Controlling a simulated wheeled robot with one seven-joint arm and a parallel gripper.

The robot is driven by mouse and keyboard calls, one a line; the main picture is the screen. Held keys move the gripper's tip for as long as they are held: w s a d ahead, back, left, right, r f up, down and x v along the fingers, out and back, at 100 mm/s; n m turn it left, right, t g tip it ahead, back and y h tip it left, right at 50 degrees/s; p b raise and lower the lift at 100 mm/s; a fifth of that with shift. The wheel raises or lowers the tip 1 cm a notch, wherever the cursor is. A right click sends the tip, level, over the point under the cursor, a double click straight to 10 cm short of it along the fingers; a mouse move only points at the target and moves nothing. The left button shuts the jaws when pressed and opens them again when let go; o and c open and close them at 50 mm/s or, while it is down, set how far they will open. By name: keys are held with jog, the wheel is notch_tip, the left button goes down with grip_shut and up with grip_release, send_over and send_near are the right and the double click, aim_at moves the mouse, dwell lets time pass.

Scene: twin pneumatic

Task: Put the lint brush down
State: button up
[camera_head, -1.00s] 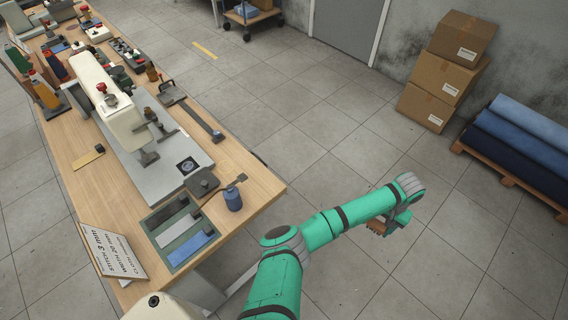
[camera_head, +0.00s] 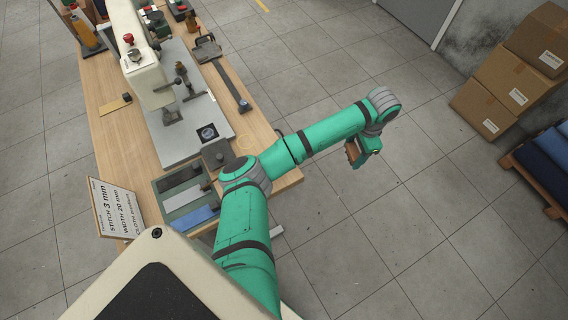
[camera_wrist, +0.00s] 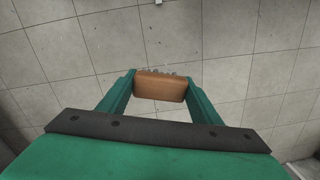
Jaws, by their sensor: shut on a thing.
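The lint brush is a brown block with a bristly far edge; it shows in the wrist view (camera_wrist: 161,86) and small in the head view (camera_head: 353,153). My gripper (camera_wrist: 160,88) is shut on the lint brush, one green finger on each side. In the head view my gripper (camera_head: 360,152) hangs over the open floor, to the right of the wooden table (camera_head: 118,155). The brush is clear of the table. Much of it shows in the wrist view, but its underside is hidden.
A sewing machine (camera_head: 145,68) stands on the table. A tray (camera_head: 162,185) with grey and blue strips lies near the table's front corner, beside a sign (camera_head: 115,208). Cardboard boxes (camera_head: 515,75) and a pallet of rolls (camera_head: 545,165) are at the right. Floor between is clear.

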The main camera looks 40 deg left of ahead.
jog(key=s+a+r+m, duration=0.6)
jog(key=s+a+m, duration=0.1)
jog(key=s+a, duration=0.15)
jog(key=s+a+r+m, duration=0.7)
jog(key=s+m, duration=0.1)
jog(key=s, duration=0.2)
jog(key=shift+a+f, duration=0.15)
jog(key=shift+f, duration=4.7)
jog(key=shift+f, duration=0.15)
jog(key=o, duration=1.1)
jog(key=shift+t, duration=0.3)
jog(key=r, duration=1.2)
jog(key=shift+s+d+r, duration=0.15)
jog(key=shift+s+d, duration=0.05)
